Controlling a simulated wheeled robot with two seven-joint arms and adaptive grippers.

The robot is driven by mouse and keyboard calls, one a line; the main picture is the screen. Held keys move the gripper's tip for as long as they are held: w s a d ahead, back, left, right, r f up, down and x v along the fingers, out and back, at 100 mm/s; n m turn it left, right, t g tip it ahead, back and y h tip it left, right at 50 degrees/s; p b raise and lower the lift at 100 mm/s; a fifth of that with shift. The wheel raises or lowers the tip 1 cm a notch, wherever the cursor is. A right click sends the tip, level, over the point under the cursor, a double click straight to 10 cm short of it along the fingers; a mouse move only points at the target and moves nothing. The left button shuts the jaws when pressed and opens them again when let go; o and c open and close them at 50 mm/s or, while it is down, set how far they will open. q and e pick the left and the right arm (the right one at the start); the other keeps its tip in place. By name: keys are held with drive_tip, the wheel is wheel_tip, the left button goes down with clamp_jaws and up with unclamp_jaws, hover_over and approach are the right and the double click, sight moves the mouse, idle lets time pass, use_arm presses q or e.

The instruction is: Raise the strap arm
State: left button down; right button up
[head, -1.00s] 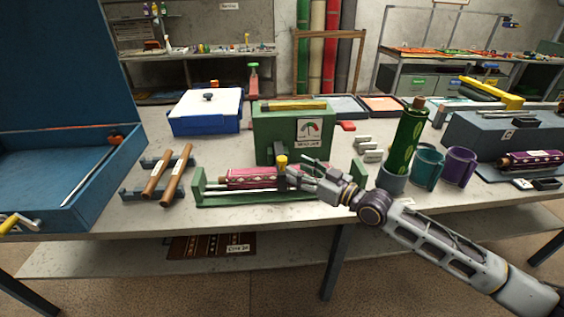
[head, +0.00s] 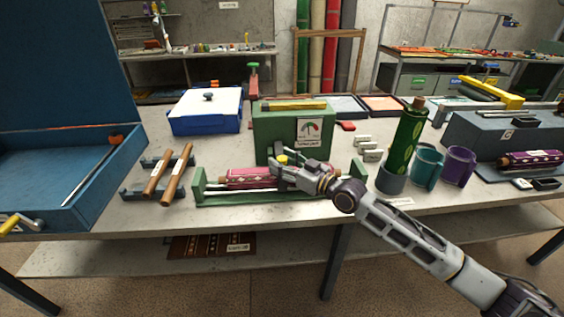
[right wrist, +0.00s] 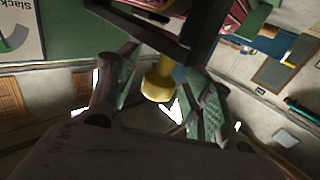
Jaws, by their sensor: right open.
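The strap arm shows in the right wrist view as a dark bar frame (right wrist: 150,26) with a yellow knob (right wrist: 159,80). In the head view the yellow knob (head: 282,159) stands in front of the green gauge box (head: 275,133), above the pink rolled rug (head: 247,178) in its green cradle (head: 250,199). The dark bar is mostly hidden there by my gripper. My right gripper (head: 280,173) is open at the knob; it also shows in the right wrist view (right wrist: 160,92), with the knob between its two fingers. I cannot tell whether they touch it. My left gripper is out of view.
A green patterned roll (head: 409,140) stands in a grey cup, with teal (head: 427,166) and purple (head: 459,167) cups beside it. Two brown rods (head: 177,173) lie on a rack to the left. A blue open case (head: 60,185) fills the far left. The front table edge is clear.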

drive_tip(key=shift+w+a, duration=0.2)
drive_tip(key=shift+c, duration=0.4)
clamp_jaws()
